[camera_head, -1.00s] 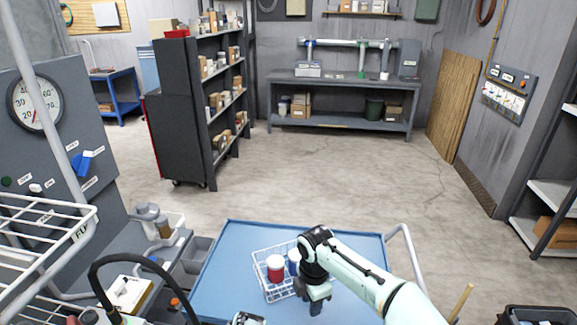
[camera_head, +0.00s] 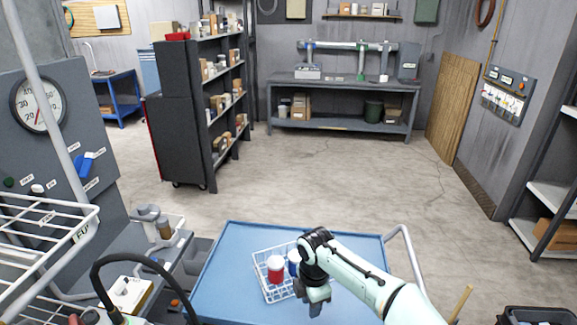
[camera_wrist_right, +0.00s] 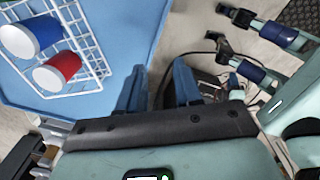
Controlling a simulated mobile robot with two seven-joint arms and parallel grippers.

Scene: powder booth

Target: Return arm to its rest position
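My right arm reaches over the blue cart top (camera_head: 235,245) in the head view. Its gripper (camera_head: 316,308) points down beside the white wire basket (camera_head: 262,290), partly cut by its own wrist. In the right wrist view the two fingers of this gripper (camera_wrist_right: 158,88) stand apart with nothing between them. The basket (camera_wrist_right: 97,62) holds a red jar (camera_wrist_right: 62,68) and a blue jar (camera_wrist_right: 35,35), both with white lids, apart from the fingers. The left gripper does not show in the head view. Teal links with dark ends at the wrist view's upper right may be my left arm's.
A wire rack (camera_head: 45,225) and a grey panel with a gauge (camera_head: 38,104) stand at the left. A black hose (camera_head: 125,262) arches at lower left. The cart's pale handle (camera_head: 408,250) is right of my arm. The floor beyond the cart is clear.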

